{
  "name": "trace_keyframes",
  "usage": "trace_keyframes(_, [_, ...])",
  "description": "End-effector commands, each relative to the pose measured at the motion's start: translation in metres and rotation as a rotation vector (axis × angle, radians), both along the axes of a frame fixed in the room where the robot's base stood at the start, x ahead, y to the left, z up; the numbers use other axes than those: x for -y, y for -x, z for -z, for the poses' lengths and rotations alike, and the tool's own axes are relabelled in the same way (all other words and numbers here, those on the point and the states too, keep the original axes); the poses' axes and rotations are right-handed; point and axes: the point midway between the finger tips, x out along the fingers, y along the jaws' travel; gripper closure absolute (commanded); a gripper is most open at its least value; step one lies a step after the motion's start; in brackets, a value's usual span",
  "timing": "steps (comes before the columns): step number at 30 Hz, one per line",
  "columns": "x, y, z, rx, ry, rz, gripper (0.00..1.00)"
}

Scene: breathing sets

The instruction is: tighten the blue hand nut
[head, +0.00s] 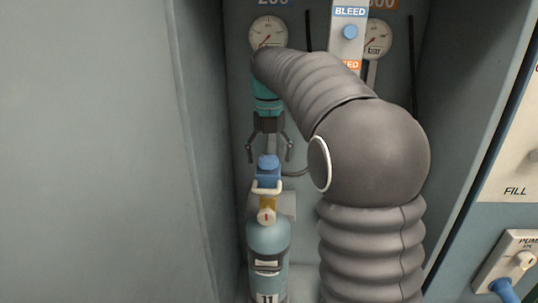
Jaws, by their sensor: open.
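The blue hand nut (268,162) sits on top of the yoke and valve of a light blue cylinder (268,245), which stands upright in the cabinet. My gripper (270,156) points down just above the nut, its dark fingers spread to either side. The fingers look open and empty, with the tips near the height of the nut's top. I cannot tell whether they touch it or how they line up in depth. My arm hides much of the cabinet's right side.
Cabinet walls stand close on the left (205,150) and right (475,130). A gauge (268,32) is on the back wall, with a second gauge (378,40) beside the bleed panel (348,32). A fill panel (515,130) and a pump switch plate (512,262) are at the far right.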

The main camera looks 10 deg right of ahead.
Motion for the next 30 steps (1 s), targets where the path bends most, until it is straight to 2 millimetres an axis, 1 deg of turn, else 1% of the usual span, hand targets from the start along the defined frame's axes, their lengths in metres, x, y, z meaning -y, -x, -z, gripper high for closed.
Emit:
trace_keyframes(5, [-0.001, 0.0, -0.003, 0.002, -0.001, -0.001, 0.21])
trace_keyframes(8, [0.0, -0.001, -0.011, 0.002, -0.001, 0.0, 0.21])
trace_keyframes(11, [0.0, -0.001, -0.026, 0.004, 0.0, 0.0, 0.21])
trace_keyframes(15, [0.0, -0.001, -0.054, 0.004, 0.0, 0.0, 0.21])
trace_keyframes(21, [0.0, -0.001, -0.09, 0.003, 0.0, 0.0, 0.21])
trace_keyframes(27, [0.0, -0.001, -0.111, 0.001, 0.0, 0.001, 0.21])
trace_keyframes(30, [0.0, -0.001, -0.117, 0.001, 0.0, 0.001, 0.21])
